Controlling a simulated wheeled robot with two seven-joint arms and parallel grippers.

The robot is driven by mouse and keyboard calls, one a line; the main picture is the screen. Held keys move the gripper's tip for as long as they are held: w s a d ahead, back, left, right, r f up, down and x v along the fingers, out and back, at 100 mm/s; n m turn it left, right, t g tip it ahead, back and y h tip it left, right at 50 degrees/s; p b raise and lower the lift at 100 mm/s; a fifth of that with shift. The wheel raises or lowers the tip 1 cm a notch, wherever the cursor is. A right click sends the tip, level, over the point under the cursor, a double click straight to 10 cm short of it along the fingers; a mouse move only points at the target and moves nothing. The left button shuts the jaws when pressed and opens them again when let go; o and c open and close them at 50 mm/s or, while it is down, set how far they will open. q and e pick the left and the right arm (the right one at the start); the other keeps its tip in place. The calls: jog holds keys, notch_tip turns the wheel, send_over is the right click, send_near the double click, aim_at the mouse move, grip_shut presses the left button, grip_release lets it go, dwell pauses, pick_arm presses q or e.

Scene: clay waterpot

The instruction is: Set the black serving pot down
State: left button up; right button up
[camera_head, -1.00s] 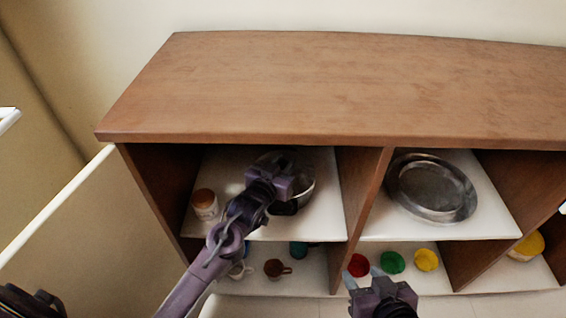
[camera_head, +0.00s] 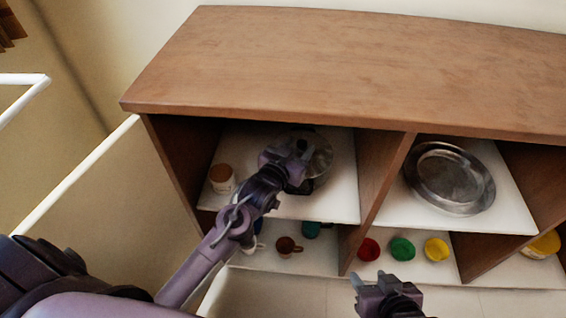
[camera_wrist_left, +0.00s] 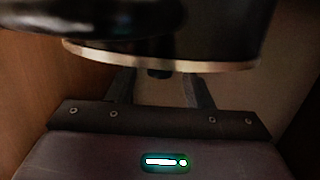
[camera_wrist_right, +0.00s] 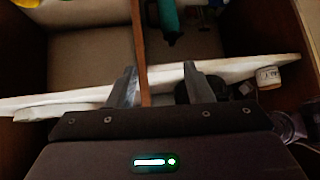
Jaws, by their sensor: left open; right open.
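The black serving pot (camera_head: 320,158), with a shiny lid, is in the upper left compartment of the cabinet and appears to stand on its white shelf (camera_head: 335,203). My left gripper (camera_head: 300,146) is open in front of the pot and hides part of it. In the left wrist view, the pot's dark body with a gold-coloured rim (camera_wrist_left: 230,66) fills the top, just beyond the parted fingers (camera_wrist_left: 160,85). I cannot tell whether they touch it. My right gripper (camera_head: 372,278) is open and empty in front of the lower shelf; its fingers also show in the right wrist view (camera_wrist_right: 160,82).
A brown-lidded jar (camera_head: 222,180) stands left of the pot. A metal pan (camera_head: 448,180) lies in the upper right compartment. Below are a brown mug (camera_head: 288,246) and red (camera_head: 369,249), green (camera_head: 402,249) and yellow (camera_head: 436,249) items. A wooden divider (camera_head: 383,185) separates the compartments.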

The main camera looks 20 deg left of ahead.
pick_arm(q)
jog(key=v, duration=0.3)
jog(key=shift+s+p, duration=0.3)
jog(key=shift+p, duration=0.1)
jog(key=s+d+f+m+g, duration=0.1)
jog(key=s+d+f+g, duration=0.1)
jog(key=s, duration=0.6)
jog(key=s+d+f+m+g, duration=0.1)
jog(key=s+d+f+g, duration=0.2)
jog(key=s, duration=0.5)
jog(key=s+d+f+m+g+p, duration=0.1)
jog(key=s+d+f+g, duration=0.2)
jog(key=s+f+g, duration=0.2)
jog(key=s+g, duration=0.1)
jog(key=s, duration=0.2)
jog(key=shift+h, duration=0.4)
pick_arm(e)
jog(key=s+d+f+g, duration=0.1)
jog(key=s+f+g+h, duration=0.1)
jog(key=s, duration=0.1)
jog(key=s+d+f+g, duration=0.1)
jog(key=shift+s+d+h, duration=0.2)
jog(key=shift+d+h, duration=0.1)
jog(key=shift+d, duration=0.05)
pick_arm(q)
jog(key=shift+s, duration=0.1)
pick_arm(e)
jog(key=shift+w+r, duration=0.1)
